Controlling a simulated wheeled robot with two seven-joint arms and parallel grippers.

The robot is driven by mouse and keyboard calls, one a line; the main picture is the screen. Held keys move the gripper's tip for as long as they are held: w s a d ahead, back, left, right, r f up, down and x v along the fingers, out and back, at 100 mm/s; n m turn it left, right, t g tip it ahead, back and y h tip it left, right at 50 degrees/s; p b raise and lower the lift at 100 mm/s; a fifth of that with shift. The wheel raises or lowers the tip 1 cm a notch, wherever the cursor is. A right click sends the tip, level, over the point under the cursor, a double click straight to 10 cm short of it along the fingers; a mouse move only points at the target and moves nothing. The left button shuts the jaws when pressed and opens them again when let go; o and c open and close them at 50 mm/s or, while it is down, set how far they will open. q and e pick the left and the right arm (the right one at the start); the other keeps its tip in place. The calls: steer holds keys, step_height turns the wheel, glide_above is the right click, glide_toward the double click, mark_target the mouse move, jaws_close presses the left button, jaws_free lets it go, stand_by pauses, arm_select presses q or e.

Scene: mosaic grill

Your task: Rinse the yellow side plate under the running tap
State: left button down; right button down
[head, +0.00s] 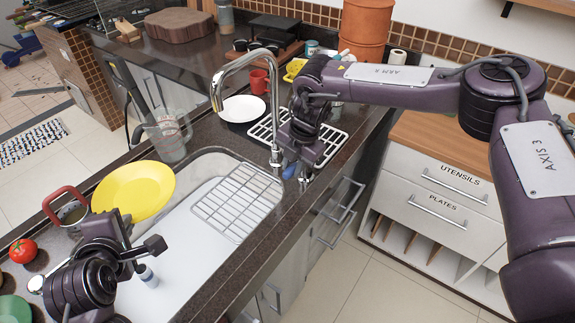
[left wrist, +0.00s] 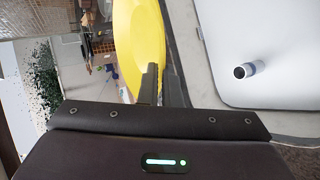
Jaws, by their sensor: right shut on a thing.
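The yellow side plate (head: 133,190) is tilted in the air over the left rim of the sink. My left gripper (head: 138,232) is at the plate's near edge. In the left wrist view its two fingers (left wrist: 162,85) are close together on the rim of the plate (left wrist: 137,45).
A white plate (head: 243,108) stands behind the tap.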

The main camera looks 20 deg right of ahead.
steer(key=shift+w+d+r+g+y, duration=0.1)
steer(key=shift+r+g+y, duration=0.2)
steer(key=shift+y, duration=0.1)
steer(key=c, duration=1.2)
jaws_free()
steer(key=shift+c, duration=0.2)
steer(key=b+v, duration=0.2)
steer(key=v, duration=1)
